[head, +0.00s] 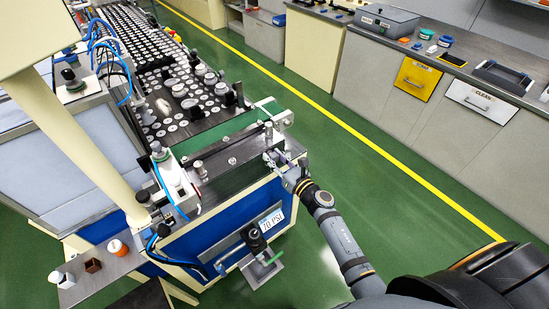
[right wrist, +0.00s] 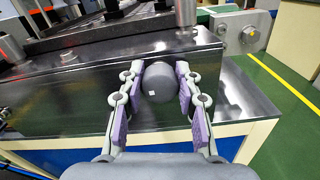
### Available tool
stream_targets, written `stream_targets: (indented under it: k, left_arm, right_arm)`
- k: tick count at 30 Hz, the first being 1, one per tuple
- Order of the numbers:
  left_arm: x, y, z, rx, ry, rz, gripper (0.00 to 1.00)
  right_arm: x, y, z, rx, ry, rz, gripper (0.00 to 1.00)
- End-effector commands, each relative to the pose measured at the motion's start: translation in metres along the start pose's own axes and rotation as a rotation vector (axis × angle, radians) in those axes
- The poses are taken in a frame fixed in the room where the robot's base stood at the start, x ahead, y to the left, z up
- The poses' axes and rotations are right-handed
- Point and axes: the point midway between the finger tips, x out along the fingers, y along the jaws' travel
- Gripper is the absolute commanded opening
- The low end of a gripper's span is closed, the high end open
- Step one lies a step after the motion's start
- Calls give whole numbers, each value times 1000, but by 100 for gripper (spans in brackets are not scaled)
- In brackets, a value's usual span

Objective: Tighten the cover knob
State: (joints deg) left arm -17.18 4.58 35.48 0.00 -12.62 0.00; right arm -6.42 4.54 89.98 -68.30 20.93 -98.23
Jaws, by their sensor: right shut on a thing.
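The cover knob (right wrist: 160,82) is a dark grey round knob on the front of a dark, glossy cover panel (right wrist: 60,98) in the right wrist view. My right gripper (right wrist: 159,88) has its two purple-padded fingers on either side of the knob and is shut on it. In the head view my right gripper (head: 279,163) is at the right front corner of the machine, and the knob is too small to make out there. The knob's back, where it meets the panel, is hidden. My left gripper is in neither view.
A conveyor bed (head: 185,90) with many round speaker parts runs away behind the machine. A grey workbench (head: 455,60) stands along the right wall. The green floor with a yellow line between is clear.

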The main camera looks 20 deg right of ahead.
Motion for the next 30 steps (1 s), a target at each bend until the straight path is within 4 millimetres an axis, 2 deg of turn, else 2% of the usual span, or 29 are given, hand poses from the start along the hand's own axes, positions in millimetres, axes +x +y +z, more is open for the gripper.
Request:
stream_targets:
  k: [8,30]
  left_arm:
    - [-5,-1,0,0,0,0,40]
    - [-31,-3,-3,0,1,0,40]
  right_arm:
    - [0,0,1,134,0,0,2]
    - [0,-2,1,826,1,-1,2]
